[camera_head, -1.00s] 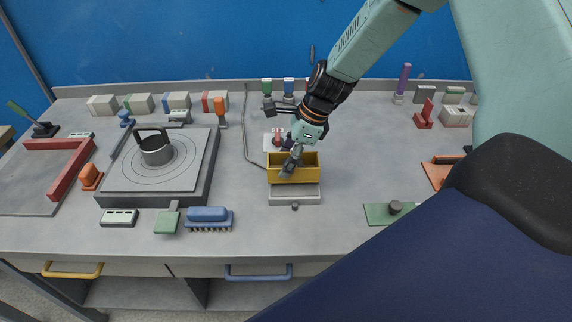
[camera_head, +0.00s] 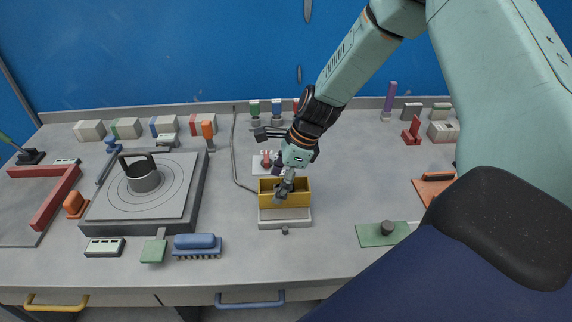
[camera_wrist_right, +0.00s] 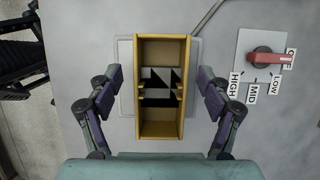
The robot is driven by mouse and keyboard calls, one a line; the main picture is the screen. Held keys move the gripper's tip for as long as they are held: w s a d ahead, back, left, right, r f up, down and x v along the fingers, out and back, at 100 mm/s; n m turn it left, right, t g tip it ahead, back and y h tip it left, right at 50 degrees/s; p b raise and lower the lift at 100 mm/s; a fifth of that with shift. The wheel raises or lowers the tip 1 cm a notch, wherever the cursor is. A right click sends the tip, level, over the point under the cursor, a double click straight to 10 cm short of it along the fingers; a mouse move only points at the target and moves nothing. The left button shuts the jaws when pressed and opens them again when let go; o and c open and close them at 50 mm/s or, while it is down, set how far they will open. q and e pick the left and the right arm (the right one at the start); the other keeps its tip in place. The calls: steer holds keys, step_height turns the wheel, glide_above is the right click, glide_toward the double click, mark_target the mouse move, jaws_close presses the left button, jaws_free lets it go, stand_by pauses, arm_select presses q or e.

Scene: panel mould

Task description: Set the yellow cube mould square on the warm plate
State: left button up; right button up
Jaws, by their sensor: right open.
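The yellow cube mould (camera_head: 300,200) is an open box standing over the pale grey warm plate (camera_head: 285,223). In the wrist view the mould (camera_wrist_right: 160,131) appears upright, its long sides nearly parallel to the plate's sides (camera_wrist_right: 125,80). The plate shows as thin strips left and right of it. The mould's near end reaches past the plate's near edge in this view. My right gripper (camera_head: 284,190) is open, also in the wrist view (camera_wrist_right: 161,80), with one finger on each side of the mould and gaps between. The mould's underside is hidden. My left gripper is out of view.
A dial panel (camera_wrist_right: 264,62) with a red knob is right of the mould in the wrist view. A cable (camera_head: 235,160) runs left of it.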

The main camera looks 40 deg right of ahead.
steer(key=p+v, duration=0.6)
steer(key=v, duration=0.5)
steer(key=shift+s+a+r, duration=0.25)
steer(key=shift+r, duration=0.05)
steer(key=shift+w+d+f, duration=0.1)
steer(key=shift+d, duration=0.05)
steer(key=shift+w, duration=0.1)
steer(key=shift+c, duration=0.4)
